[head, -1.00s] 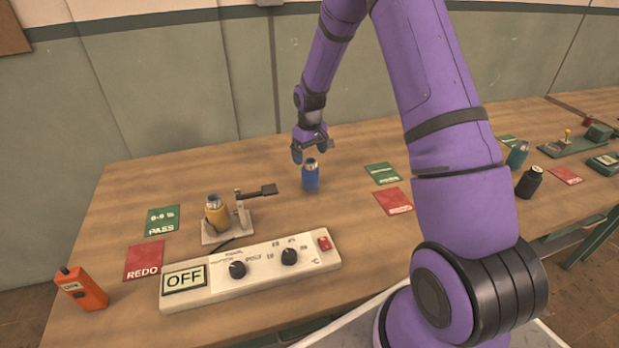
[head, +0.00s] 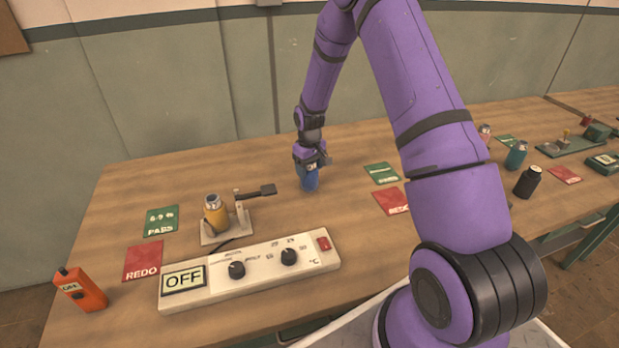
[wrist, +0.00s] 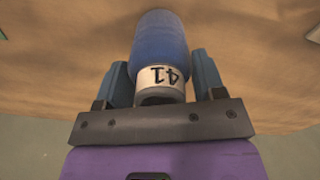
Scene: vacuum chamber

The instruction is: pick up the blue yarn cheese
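The blue yarn cheese (head: 309,181) stands upright on the wooden bench, with its top hidden by my gripper in the head view. The fingers look open, and contact is not clear.
A yellow yarn cheese (head: 215,215) sits on a small stand with a lever (head: 256,192) to the left. A control strip (head: 250,268) reading OFF lies in front. Green (head: 381,173) and red (head: 392,201) cards lie to the right.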

